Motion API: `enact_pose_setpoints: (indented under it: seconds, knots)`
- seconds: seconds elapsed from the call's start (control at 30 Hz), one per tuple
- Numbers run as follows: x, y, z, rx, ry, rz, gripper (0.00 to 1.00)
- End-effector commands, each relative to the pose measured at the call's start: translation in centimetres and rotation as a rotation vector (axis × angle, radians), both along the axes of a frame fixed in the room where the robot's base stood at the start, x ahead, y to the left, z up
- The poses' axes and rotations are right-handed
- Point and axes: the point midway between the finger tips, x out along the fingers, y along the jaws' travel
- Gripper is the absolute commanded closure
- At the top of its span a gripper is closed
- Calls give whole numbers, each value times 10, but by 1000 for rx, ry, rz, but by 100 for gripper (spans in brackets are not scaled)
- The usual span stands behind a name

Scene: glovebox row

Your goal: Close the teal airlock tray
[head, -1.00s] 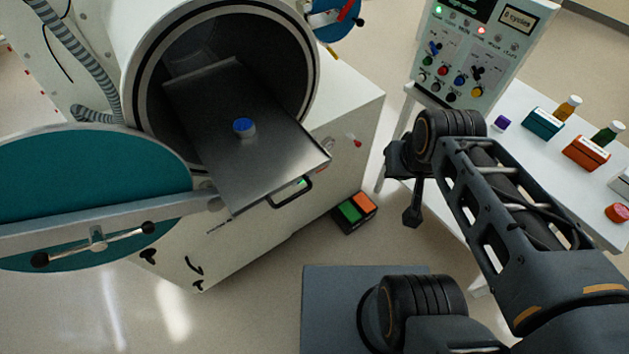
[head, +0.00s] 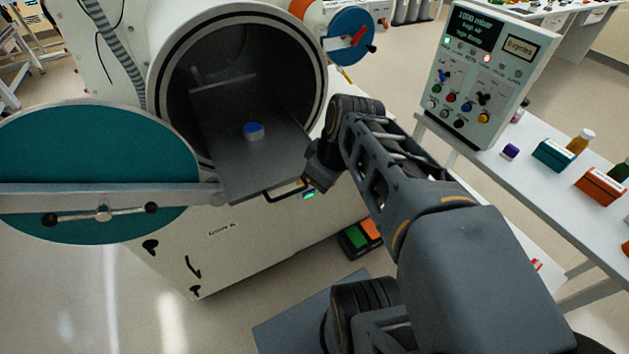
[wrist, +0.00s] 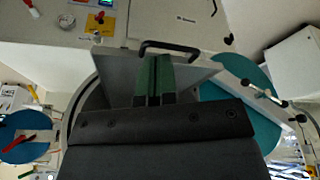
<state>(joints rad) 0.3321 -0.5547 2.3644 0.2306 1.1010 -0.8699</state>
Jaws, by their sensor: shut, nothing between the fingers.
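The airlock tray (head: 222,145) is a grey metal plate sticking out of the round chamber, with a dark handle (head: 280,193) on its front edge. The round teal airlock door (head: 95,150) hangs open at the left. My gripper (head: 308,188) is at the tray's front right corner, beside the handle, and partly hides that corner. In the wrist view my gripper's green-padded fingers (wrist: 153,64) are together and empty, in front of the tray plate (wrist: 120,72) with the handle (wrist: 170,46) beyond their tips. Contact is unclear.
A control panel (head: 485,75) stands on a white side table (head: 480,175) at the right, with small coloured boxes and bottles. A pedal box with green and orange pads (head: 360,238) lies on the floor below the chamber. A blue round part (head: 352,38) with a red lever is beside the chamber.

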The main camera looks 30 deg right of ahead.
Motion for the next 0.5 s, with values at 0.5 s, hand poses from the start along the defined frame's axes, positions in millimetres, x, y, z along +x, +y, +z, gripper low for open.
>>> enact_pose_setpoints:
  seconds: [0.5]
  knots:
    - [-4,-71,-4,-66,-349,781,100]
